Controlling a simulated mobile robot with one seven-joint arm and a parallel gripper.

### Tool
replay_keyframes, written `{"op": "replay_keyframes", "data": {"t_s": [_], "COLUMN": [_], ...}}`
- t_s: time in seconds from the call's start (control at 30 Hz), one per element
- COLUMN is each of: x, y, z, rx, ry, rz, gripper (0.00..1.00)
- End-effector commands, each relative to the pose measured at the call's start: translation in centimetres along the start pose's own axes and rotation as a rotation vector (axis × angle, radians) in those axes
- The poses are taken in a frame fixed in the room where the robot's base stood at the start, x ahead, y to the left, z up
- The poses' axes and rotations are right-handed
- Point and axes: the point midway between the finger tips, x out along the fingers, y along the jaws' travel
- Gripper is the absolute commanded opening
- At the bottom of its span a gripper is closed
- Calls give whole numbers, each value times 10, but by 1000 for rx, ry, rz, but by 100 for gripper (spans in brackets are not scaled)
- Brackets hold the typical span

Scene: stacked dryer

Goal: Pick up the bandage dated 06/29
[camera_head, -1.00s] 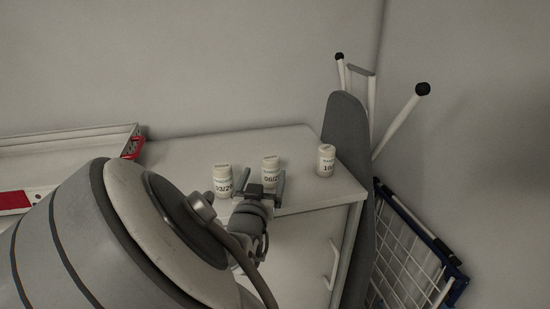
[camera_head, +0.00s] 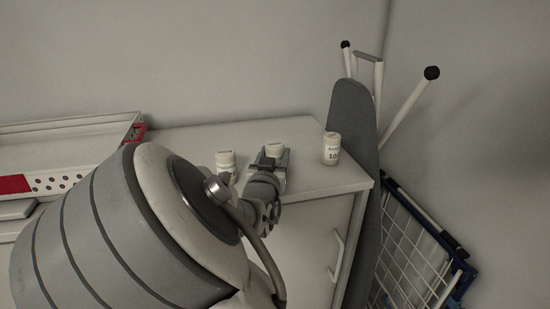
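The bandage in the middle (camera_head: 276,149) is a small off-white cylinder standing upright on the white cabinet top. Its label is now mostly hidden by my gripper; earlier it read "06/2" with the last digit covered. My gripper (camera_head: 274,158) is at this bandage, fingers apart, one to each side of it as far as I can see. Whether the fingers touch it is not clear. A second bandage (camera_head: 226,158) stands to the left, its lower part hidden behind my arm; its label earlier read "03/2". A third bandage (camera_head: 331,149), labelled "10", stands to the right.
The white cabinet top (camera_head: 312,186) has free room between the middle and right bandages. A grey ironing board (camera_head: 352,112) leans beside its right edge. A blue-framed rack (camera_head: 420,250) stands at the right. A tray with a red handle (camera_head: 137,132) is at the left.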

Motion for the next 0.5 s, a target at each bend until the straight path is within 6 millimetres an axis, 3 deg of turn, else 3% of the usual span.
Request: {"op": "replay_keyframes", "data": {"t_s": [0.03,0.23,0.5], "x": [0,0,0], "y": [0,0,0], "z": [0,0,0], "rx": [0,0,0], "ry": [0,0,0], "rz": [0,0,0], "gripper": [41,5,2]}}
